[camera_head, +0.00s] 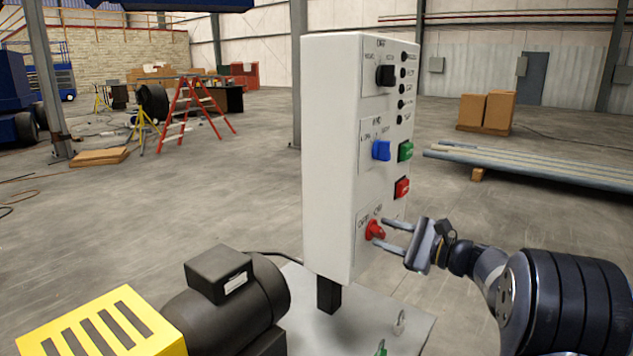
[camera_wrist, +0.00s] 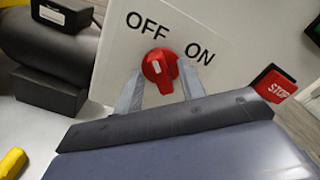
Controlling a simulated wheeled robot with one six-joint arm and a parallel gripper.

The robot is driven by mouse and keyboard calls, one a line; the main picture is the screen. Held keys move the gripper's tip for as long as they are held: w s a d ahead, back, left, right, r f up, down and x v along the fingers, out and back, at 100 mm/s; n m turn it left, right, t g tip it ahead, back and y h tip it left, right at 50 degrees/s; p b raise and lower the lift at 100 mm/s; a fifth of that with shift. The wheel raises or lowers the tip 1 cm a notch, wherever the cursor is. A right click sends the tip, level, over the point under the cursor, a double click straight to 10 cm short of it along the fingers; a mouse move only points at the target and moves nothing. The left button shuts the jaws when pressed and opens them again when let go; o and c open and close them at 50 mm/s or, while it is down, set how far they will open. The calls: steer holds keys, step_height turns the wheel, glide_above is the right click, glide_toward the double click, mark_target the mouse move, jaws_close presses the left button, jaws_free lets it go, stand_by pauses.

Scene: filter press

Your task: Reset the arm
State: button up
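My gripper (camera_head: 384,232) is at the lower part of the white control box's front in the head view. Its two fingers are apart, one on each side of the red OFF/ON knob (camera_head: 374,230). In the wrist view the red knob (camera_wrist: 158,68) sits between the two fingertips (camera_wrist: 160,78), with a gap visible beside it, so the fingers do not look closed on it. The knob's white mark appears to point roughly towards OFF. The arm reaches in from the lower right.
The control box (camera_head: 328,160) also carries a black knob (camera_head: 386,76), a blue knob (camera_head: 381,150), a green button (camera_head: 405,151) and a red STOP button (camera_head: 402,188). A black motor (camera_head: 230,305) stands left of it. Long pipes (camera_head: 540,168) lie at right.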

steer(key=shift+f+b, duration=0.1)
steer(key=shift+b, duration=0.2)
steer(key=shift+s+d+n, duration=0.2)
steer(key=shift+d+n, duration=0.05)
steer(key=shift+n, duration=0.05)
steer(key=v, duration=1)
steer(key=x, duration=1.1)
steer(key=shift+a, duration=0.1)
steer(key=shift+s+d+r+m+p, duration=0.1)
steer(key=shift+d+r+m+p, duration=0.25)
steer(key=shift+m+p, duration=0.6)
steer(key=m+p, duration=0.3)
steer(key=p, duration=0.2)
steer(key=shift+m, duration=0.25)
steer(key=m+p, duration=0.2)
steer(key=p, duration=0.1)
steer(key=shift+f+m, duration=0.15)
steer(key=shift+m, duration=0.15)
